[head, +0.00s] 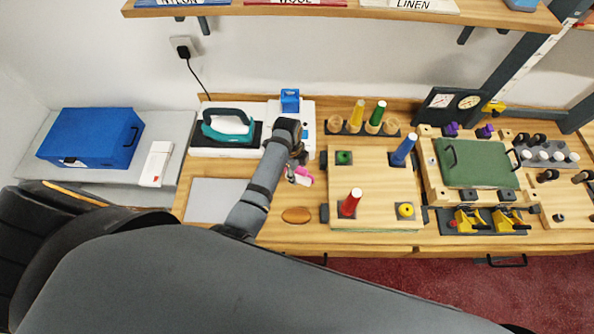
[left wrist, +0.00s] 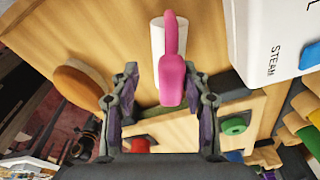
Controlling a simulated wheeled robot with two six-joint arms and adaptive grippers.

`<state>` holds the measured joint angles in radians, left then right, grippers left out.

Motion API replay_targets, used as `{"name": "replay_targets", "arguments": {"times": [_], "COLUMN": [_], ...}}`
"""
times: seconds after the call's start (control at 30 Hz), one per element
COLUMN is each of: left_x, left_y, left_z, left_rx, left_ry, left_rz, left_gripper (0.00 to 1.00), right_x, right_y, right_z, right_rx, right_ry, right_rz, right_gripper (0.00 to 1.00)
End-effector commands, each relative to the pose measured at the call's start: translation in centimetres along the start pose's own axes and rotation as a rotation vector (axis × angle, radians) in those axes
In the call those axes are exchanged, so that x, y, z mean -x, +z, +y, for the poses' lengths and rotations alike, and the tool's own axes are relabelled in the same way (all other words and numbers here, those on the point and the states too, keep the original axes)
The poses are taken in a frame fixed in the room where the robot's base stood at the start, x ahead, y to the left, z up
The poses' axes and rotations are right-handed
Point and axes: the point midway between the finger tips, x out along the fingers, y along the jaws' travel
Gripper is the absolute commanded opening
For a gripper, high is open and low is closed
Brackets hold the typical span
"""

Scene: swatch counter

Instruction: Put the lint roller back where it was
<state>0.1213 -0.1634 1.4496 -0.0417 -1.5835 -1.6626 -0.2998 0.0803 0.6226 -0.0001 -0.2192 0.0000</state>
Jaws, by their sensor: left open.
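The lint roller, with a pink handle and white roll, lies on the wooden counter right of the iron (head: 300,175). In the left wrist view its pink handle (left wrist: 172,78) points toward my left gripper (left wrist: 168,92), and its white roll is beyond. My left gripper is open, with one finger on each side of the handle's near end; neither finger visibly touches it. In the head view my left gripper (head: 299,157) is over the counter just behind the roller and partly hidden by its own arm. My right gripper is not in view.
A teal iron (head: 228,124) stands on its base at the back left. A wooden board with colored cones (head: 375,170) is to the right. A brown oval block (head: 296,215) lies in front. A grey sheet (head: 213,200) lies left of my arm.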

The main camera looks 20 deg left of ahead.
Motion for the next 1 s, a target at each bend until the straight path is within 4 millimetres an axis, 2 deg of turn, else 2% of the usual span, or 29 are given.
{"name": "replay_targets", "arguments": {"times": [0.13,0.23,0.5,0.63,0.8,1.0], "left_x": [0.3,1.7,8.1,10.5,11.9,12.1], "left_y": [0.0,0.0,0.0,0.0,0.0,0.0], "left_z": [-0.1,-0.2,-0.2,-0.2,0.0,0.0], "left_rx": [0.0,0.0,0.0,0.0,0.0,0.0], "left_ry": [-0.002,-0.005,-0.006,-0.004,-0.001,0.0], "left_rz": [0.0,0.0,-0.001,-0.001,0.0,0.0], "left_gripper": [0.46,0.46,0.46,0.46,0.46,0.46], "right_x": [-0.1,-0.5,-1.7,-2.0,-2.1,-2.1], "right_y": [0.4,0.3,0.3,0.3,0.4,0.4], "right_z": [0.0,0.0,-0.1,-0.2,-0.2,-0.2], "right_rx": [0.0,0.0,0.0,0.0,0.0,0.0], "right_ry": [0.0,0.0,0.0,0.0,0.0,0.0], "right_rz": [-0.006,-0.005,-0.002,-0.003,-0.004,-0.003], "right_gripper": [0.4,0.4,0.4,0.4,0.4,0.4]}}
